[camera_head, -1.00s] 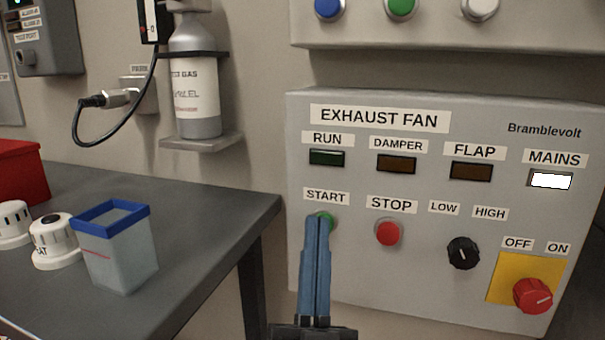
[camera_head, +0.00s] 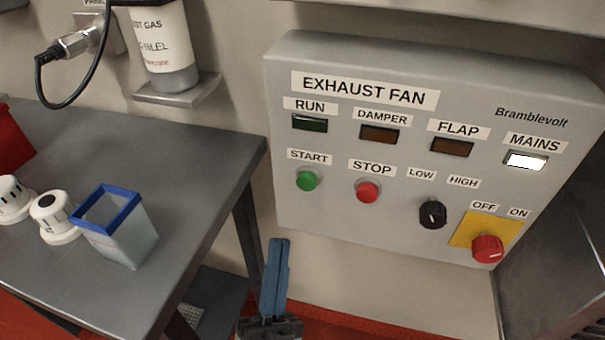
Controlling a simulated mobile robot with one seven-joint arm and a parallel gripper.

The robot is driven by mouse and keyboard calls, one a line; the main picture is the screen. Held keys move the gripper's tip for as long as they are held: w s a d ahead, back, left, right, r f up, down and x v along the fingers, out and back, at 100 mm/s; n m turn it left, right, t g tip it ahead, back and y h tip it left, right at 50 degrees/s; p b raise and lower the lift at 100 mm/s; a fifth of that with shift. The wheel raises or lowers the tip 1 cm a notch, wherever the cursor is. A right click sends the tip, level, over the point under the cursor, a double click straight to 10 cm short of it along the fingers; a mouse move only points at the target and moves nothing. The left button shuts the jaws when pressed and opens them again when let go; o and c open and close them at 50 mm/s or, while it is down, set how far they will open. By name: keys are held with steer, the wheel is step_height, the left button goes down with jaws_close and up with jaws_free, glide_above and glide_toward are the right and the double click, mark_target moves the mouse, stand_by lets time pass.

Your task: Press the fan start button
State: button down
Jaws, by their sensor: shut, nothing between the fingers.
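The green start button (camera_head: 307,181) is on the grey exhaust fan panel (camera_head: 290,225), under the START label. It is fully in view and nothing touches it. My gripper (camera_head: 279,242) is shut and empty, with its blue fingers together. Its tips show below and a little left of the button, under the panel's lower edge in the picture. The RUN lamp (camera_head: 310,122) is dark green and looks unlit. The MAINS lamp (camera_head: 526,161) is lit white.
The red stop button (camera_head: 368,192) is right of start. A black knob (camera_head: 432,214) and a red rotary switch (camera_head: 487,249) are farther right. A grey table (camera_head: 190,165) with a blue-rimmed container (camera_head: 125,245) stands left. A gas cylinder (camera_head: 165,45) sits on a wall shelf.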

mark_target(303, 181)
steer(key=w+d+b, duration=0.2)
steer(key=w+b, duration=0.1)
steer(key=w, duration=0.5)
steer(key=shift+w+d, duration=0.25)
steer(key=shift+d, duration=0.15)
steer(key=shift+w+b, duration=0.1)
steer(key=shift+b, duration=0.2)
stand_by(1.7)
steer(key=shift+w+d, duration=0.1)
steer(key=shift+w, duration=0.2)
steer(key=shift+w+d+b, duration=0.25)
steer(key=shift+w+b, duration=0.4)
steer(key=shift+b, duration=0.05)
stand_by(0.7)
steer(key=shift+s, duration=0.1)
steer(key=shift+s+a+p, duration=0.2)
steer(key=shift+s, duration=0.3)
steer(key=shift+s+a+p, duration=0.2)
steer(key=shift+s, duration=0.3)
